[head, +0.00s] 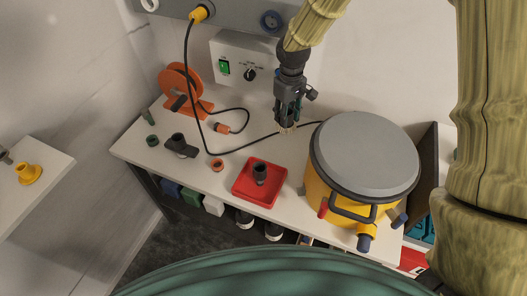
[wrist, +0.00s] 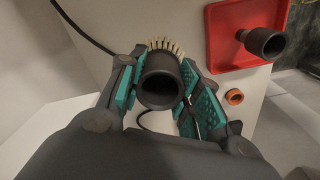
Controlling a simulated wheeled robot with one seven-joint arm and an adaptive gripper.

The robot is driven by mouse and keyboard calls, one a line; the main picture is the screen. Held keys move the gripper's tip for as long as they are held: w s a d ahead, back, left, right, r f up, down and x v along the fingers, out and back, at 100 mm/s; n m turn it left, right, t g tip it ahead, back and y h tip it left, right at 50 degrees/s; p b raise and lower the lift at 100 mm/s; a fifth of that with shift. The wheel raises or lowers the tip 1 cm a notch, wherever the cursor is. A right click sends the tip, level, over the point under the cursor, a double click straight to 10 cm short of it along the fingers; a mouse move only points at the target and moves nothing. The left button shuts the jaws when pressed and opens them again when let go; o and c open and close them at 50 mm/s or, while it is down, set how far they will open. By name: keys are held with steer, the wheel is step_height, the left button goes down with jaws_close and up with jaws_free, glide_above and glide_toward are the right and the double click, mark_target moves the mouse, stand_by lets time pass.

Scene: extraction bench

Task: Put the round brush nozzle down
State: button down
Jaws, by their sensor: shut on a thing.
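My gripper (head: 288,118) is shut on the round brush nozzle, a dark tube with a ring of pale bristles (head: 288,129). It points down over the bench, left of the yellow drum and behind the red tray. In the wrist view the nozzle (wrist: 160,82) sits between the teal finger pads, its open end facing the camera and its bristles away. My fingers hide its sides. I cannot tell whether the bristles touch the bench.
The red tray (head: 240,193) holds another dark nozzle (head: 260,173). A yellow drum (head: 322,180) with a grey lid stands right. An orange ring (head: 217,165), a dark flat nozzle (head: 181,146), a black cable (head: 188,75) and an orange reel (head: 181,83) are left.

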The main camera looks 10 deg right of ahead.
steer(key=shift+w+f+p, duration=0.1)
steer(key=shift+f+p, duration=0.8)
steer(key=shift+f, duration=3.95)
steer(key=shift+f, duration=0.15)
steer(key=c, duration=1)
jaws_free()
steer(key=shift+r+b, duration=1.1)
steer(key=shift+r, duration=5.1)
